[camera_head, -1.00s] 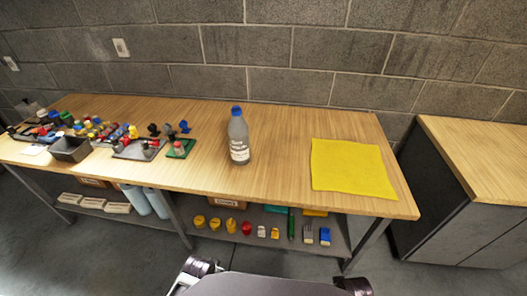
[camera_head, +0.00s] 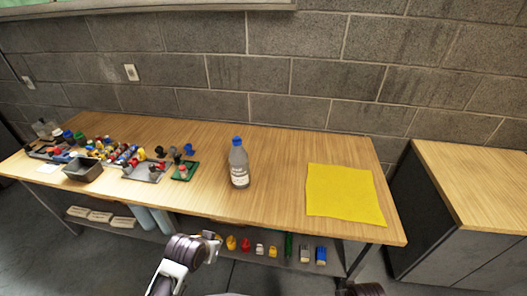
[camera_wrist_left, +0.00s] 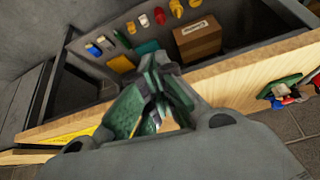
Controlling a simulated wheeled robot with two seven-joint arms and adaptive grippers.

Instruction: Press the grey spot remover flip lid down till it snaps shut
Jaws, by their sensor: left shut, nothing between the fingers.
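The grey spot remover bottle (camera_head: 239,165) stands upright near the middle of the workbench in the head view. It has a white label and a blue lid (camera_head: 237,141) on top. The lid is too small to tell whether it is raised or closed. My left arm rises at the bottom of the head view, in front of the bench and well apart from the bottle. In the left wrist view my left gripper (camera_wrist_left: 157,75) is shut and empty beside the bench's front edge. The bottle is not visible there. My right gripper is out of view.
A yellow cloth (camera_head: 345,193) lies on the bench (camera_head: 285,195) to the bottle's right. A green pad (camera_head: 184,171), a dark bin (camera_head: 83,170) and several small colored parts are to its left. The wood around the bottle is clear. A lower shelf holds a cardboard box (camera_wrist_left: 197,40).

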